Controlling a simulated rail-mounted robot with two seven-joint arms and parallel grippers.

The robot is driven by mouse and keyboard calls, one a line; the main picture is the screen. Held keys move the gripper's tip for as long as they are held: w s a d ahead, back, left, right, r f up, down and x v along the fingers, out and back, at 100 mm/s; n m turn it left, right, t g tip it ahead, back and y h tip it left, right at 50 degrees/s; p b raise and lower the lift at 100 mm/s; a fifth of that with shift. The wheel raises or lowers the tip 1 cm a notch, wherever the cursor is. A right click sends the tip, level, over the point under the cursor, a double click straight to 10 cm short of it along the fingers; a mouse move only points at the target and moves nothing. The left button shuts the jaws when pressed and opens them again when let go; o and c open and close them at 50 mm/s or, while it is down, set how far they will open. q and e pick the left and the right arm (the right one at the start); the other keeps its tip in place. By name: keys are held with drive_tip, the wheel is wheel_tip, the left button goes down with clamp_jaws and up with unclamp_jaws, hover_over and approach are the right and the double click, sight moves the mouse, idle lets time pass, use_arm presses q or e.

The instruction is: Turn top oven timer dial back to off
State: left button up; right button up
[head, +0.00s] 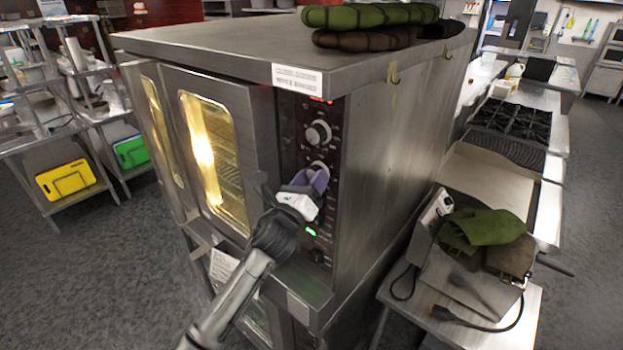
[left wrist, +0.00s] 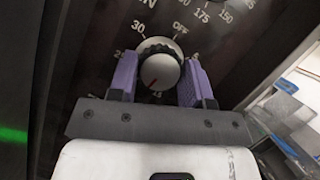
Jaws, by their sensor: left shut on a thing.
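The top oven (head: 218,150) stands in the middle of the head view, with its dark control panel on the right of its front. The timer dial (head: 318,166) sits below another round dial and is partly hidden by my gripper. In the left wrist view the timer dial (left wrist: 160,68) is silver and black, with "30" and "OFF" printed above it. Its red mark is on the lower part of its face, away from "OFF". My left gripper (head: 316,178) has its purple fingers on either side of the dial, shut on it. My right gripper is not in view.
The upper dial (head: 318,133) is close above my left gripper. Green and brown mitts (head: 368,24) lie on the oven top. More mitts (head: 490,228) and a power cord (head: 462,316) are on the right-hand counter. Shelves with cutting boards (head: 66,180) stand at left.

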use_arm(q)
drive_tip(key=n+g+p, duration=0.3)
drive_tip(key=n+p, duration=0.1)
drive_tip(key=n, duration=0.6)
drive_tip(key=n+g+y+p, duration=0.1)
drive_tip(key=n+g+p, duration=0.2)
drive_tip(key=n, duration=0.6)
drive_tip(key=r+n+g+y+p, duration=0.1)
drive_tip(key=n+g+p, duration=0.1)
drive_tip(key=n+p, duration=0.5)
drive_tip(key=shift+a+n+g, duration=0.1)
drive_tip(key=shift+n+g, duration=0.3)
drive_tip(key=shift+n, duration=1.4)
drive_tip(key=shift+w+f+n+g+h+b, duration=0.1)
drive_tip(key=shift+n+g+h+b, duration=0.4)
drive_tip(key=shift+n, duration=0.3)
drive_tip(key=shift+a+n+g+h+b, duration=0.1)
drive_tip(key=shift+n+g+h+b, duration=0.2)
drive_tip(key=shift+n+h+b, duration=0.8)
drive_tip(key=shift+n+p, duration=0.3)
